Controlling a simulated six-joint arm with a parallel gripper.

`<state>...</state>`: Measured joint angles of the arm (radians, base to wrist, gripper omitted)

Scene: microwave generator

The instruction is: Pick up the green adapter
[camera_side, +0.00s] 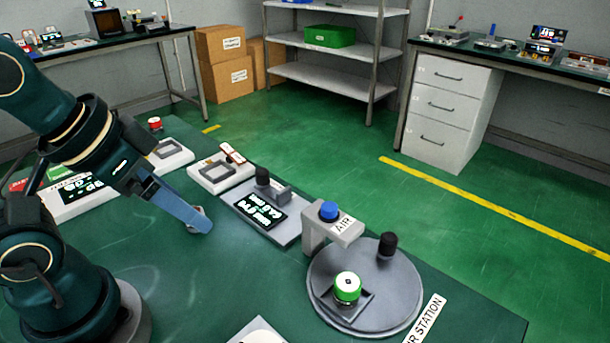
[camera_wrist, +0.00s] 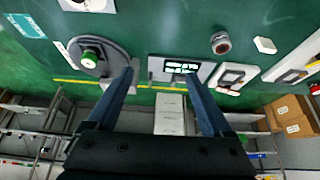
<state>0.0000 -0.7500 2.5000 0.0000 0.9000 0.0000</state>
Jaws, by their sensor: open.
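The green adapter (camera_side: 347,287) is a short green cylinder with a pale top. It stands upright on a square dark holder on the round grey plate (camera_side: 385,318) of the air station. In the wrist view the adapter (camera_wrist: 89,59) is at the upper left, outside and left of my left-hand finger. My gripper (camera_side: 205,226) is well left of the adapter in the side view, pointing down over the green table. In the wrist view my gripper (camera_wrist: 160,78) is open, with nothing between its two blue fingers.
A grey arm with a blue cap (camera_side: 328,210) and a black knob (camera_side: 387,244) rise from the plate beside the adapter. A display box (camera_side: 262,215) stands between my gripper and the station. A small round grey part (camera_wrist: 220,42) lies on the table, partly behind my finger in the side view.

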